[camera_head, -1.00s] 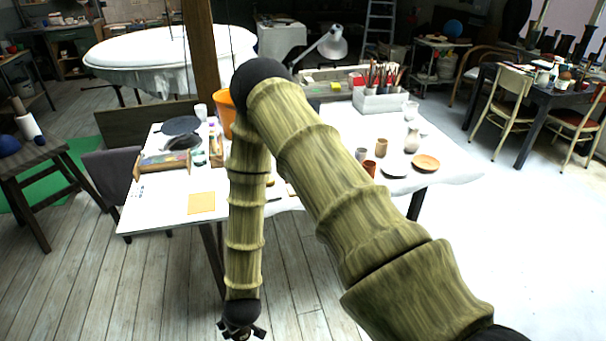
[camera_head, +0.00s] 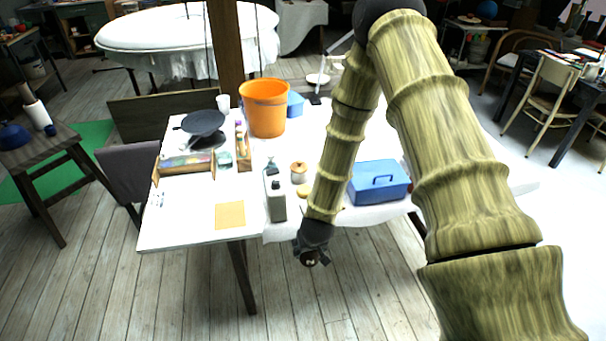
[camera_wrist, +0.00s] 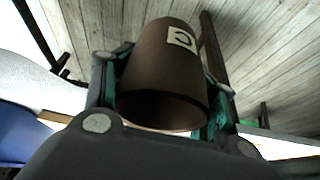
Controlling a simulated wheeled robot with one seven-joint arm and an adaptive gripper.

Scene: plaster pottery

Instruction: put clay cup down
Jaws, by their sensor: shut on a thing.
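My gripper (camera_wrist: 160,105) is shut on a dark brown clay cup (camera_wrist: 165,65) in the wrist view. The cup lies between the two fingers, its wide rim towards the camera, with a pale tag bearing a dark mark on its side. In the head view my gripper (camera_head: 312,256) hangs low at the front edge of the white-topped table (camera_head: 185,222), over the wooden floor in the picture. The cup is hardly visible there.
A grey bottle (camera_head: 275,200), a small lidded jar (camera_head: 298,172) and a blue toolbox (camera_head: 379,182) stand near the front edge. An orange bucket (camera_head: 265,108) stands behind. A tan square (camera_head: 230,215) lies front left, with bare tabletop around it.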

